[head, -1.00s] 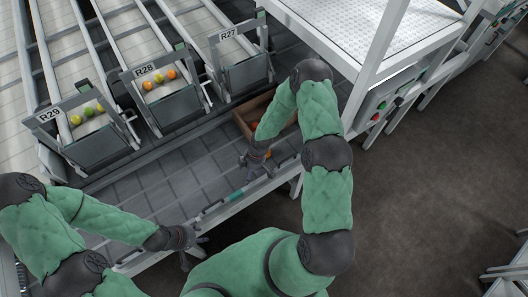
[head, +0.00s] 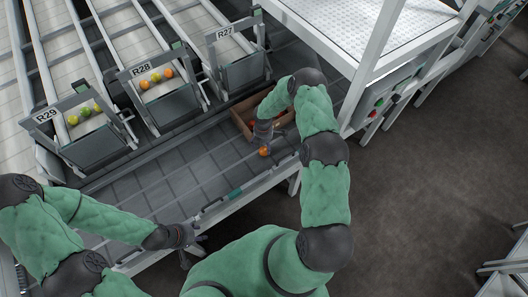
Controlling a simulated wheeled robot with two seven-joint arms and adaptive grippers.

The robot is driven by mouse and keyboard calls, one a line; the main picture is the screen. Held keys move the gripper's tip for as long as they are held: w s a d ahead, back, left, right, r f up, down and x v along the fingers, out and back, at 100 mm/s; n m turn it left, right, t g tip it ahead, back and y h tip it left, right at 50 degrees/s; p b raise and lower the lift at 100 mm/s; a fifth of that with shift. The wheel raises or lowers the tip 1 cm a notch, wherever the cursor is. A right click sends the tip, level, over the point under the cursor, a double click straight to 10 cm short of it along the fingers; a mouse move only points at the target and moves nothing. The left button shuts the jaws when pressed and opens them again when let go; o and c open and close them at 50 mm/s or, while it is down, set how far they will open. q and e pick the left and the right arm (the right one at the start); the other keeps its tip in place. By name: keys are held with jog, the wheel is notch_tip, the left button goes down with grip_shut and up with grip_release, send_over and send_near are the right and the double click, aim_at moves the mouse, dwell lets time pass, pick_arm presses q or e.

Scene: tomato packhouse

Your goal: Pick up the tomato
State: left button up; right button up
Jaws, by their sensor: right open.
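An orange-red tomato (head: 264,151) lies on the grey slatted conveyor, near its front edge, in front of a brown cardboard box (head: 240,117). My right gripper (head: 264,139) is just behind the tomato, at the box's near side. It is open and holds nothing that I can see; its fingers are small and partly hidden. I cannot tell whether it touches the tomato. My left gripper (head: 194,250) is open and empty over the conveyor's front rail at lower left.
Chutes labelled R29 (head: 45,116), R28 (head: 143,69) and R27 (head: 223,33) stand behind the conveyor; R29 and R28 hold several yellow, green and orange tomatoes. A white metal frame (head: 370,60) rises at right. The conveyor's middle (head: 165,180) is clear.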

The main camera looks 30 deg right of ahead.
aim_at(264, 149)
jog(key=shift+d+f+b, duration=0.15)
jog(key=shift+f+b, duration=0.45)
jog(key=shift+f, duration=2.1)
jog(key=c, duration=0.9)
